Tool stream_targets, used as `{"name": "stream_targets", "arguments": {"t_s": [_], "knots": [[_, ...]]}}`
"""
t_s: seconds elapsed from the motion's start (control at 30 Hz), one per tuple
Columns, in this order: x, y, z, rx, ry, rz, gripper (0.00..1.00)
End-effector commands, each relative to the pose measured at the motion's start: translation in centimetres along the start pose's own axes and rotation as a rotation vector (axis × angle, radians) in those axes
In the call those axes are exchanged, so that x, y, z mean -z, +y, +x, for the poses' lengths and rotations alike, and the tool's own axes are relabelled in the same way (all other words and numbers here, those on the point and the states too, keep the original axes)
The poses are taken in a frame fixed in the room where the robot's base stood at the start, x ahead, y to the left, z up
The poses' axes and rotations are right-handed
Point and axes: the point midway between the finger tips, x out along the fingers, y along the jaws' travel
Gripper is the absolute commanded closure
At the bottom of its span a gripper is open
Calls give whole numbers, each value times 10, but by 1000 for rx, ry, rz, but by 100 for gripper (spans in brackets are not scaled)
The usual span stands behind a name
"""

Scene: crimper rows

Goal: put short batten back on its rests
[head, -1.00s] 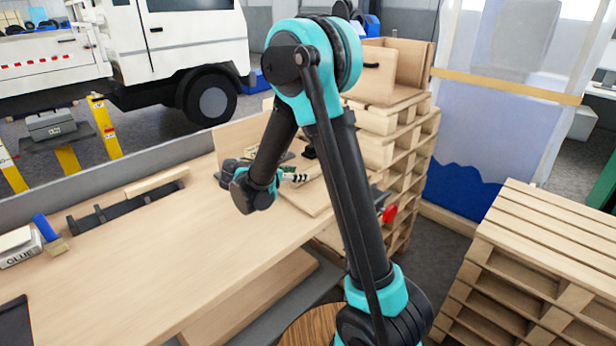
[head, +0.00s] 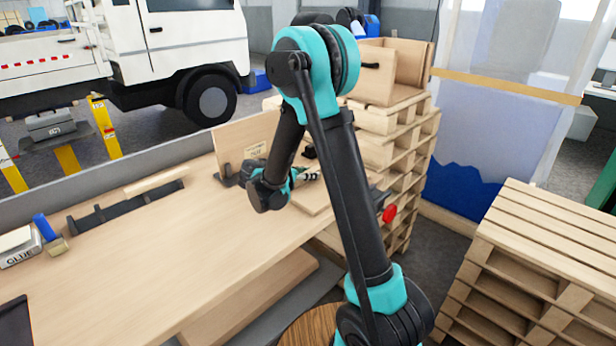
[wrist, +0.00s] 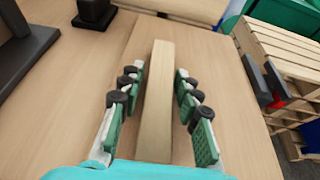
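The short batten (wrist: 157,100) is a pale wooden bar lying lengthwise between my gripper's fingers in the wrist view. My gripper (wrist: 160,88) is open, with a finger on each side of the batten and a narrow gap visible on both sides. In the head view my gripper (head: 310,174) is low over the right end of the workbench, and my arm hides the batten there. A dark bracket (wrist: 22,48) and a smaller black block (wrist: 95,12) stand left of the batten in the wrist view; I cannot tell whether they are its rests.
The workbench (head: 170,260) is clear in the middle. A dark notched rail (head: 125,207) with a pale strip (head: 157,181) by it, a glue box (head: 18,247) and a blue-handled brush (head: 46,229) lie left. An upright labelled board (head: 238,142) and stacked pallets (head: 400,150) stand near my gripper.

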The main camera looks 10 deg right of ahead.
Motion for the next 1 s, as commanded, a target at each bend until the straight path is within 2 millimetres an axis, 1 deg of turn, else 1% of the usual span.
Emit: {"name": "stream_targets", "arguments": {"t_s": [0.03, 0.2, 0.23, 0.57, 0.73, 0.87, 0.97, 1.0], "knots": [[0, 0, 0, 0, 0, 0, 77], [0, 0, 0, 0, 0, 0, 98], [0, 0, 0, 0, 0, 0, 100], [-2, 0, -1, 0, 0, 0, 100], [-10, 0, -4, 0, 0, 0, 100], [-26, 0, -11, 0, 0, 0, 100], [-45, -1, -19, 0, 0, 0, 100], [-54, -1, -23, 0, 0, 0, 100]]}}
